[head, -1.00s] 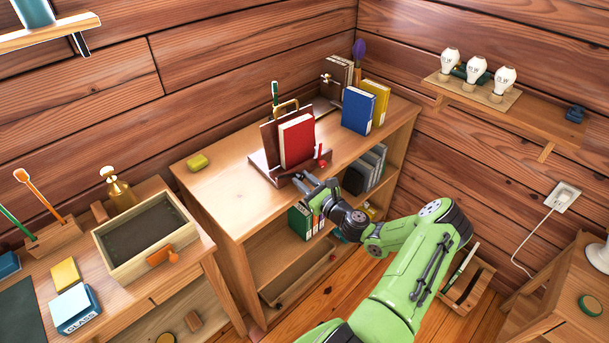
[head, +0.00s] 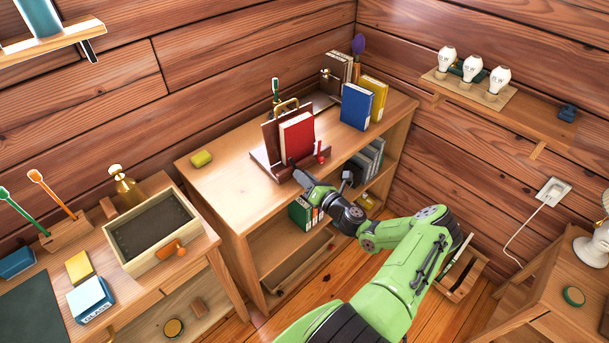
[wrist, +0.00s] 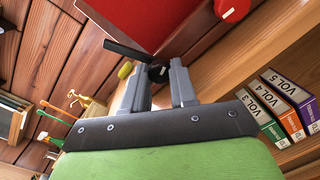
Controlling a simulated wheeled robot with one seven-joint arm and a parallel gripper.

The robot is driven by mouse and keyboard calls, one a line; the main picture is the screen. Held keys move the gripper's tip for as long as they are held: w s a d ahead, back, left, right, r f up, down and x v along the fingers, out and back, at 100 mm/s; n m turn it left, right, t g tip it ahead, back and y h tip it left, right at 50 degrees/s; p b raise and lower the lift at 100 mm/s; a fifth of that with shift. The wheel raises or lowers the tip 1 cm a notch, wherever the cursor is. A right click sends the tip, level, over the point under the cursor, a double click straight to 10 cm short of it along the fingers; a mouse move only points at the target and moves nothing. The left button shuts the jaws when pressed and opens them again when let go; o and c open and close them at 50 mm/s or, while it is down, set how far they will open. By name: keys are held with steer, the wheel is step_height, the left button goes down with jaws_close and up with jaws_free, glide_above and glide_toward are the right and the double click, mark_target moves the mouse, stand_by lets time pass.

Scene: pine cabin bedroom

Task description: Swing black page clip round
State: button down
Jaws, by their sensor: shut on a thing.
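A red book (head: 297,138) stands on a dark wooden book stand (head: 262,160) on top of the shelf unit. It fills the top of the wrist view (wrist: 150,18). The black page clip (wrist: 125,50) shows there as a dark bar across the book's lower edge, with a round dark end between my fingertips. My gripper (wrist: 160,78) is shut on that end. In the head view my gripper (head: 302,180) is at the stand's front edge, and it hides the clip. A red knob (head: 320,156) sits right of the book, also in the wrist view (wrist: 230,8).
A blue book (head: 356,106) and a yellow book (head: 374,98) stand behind to the right. A yellow block (head: 202,158) lies at the left of the shelf top. Volumes (wrist: 290,95) stand on the shelf below my gripper. The shelf top's left front is clear.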

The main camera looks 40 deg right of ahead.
steer(key=shift+m, duration=0.5)
steer(key=shift+f, duration=0.1)
steer(key=c, duration=1.2)
jaws_free()
steer(key=shift+o, duration=0.2)
steer(key=shift+s, duration=0.1)
steer(key=s+a+p, duration=0.1)
steer(key=s, duration=1.4)
steer(key=shift+s, duration=0.35)
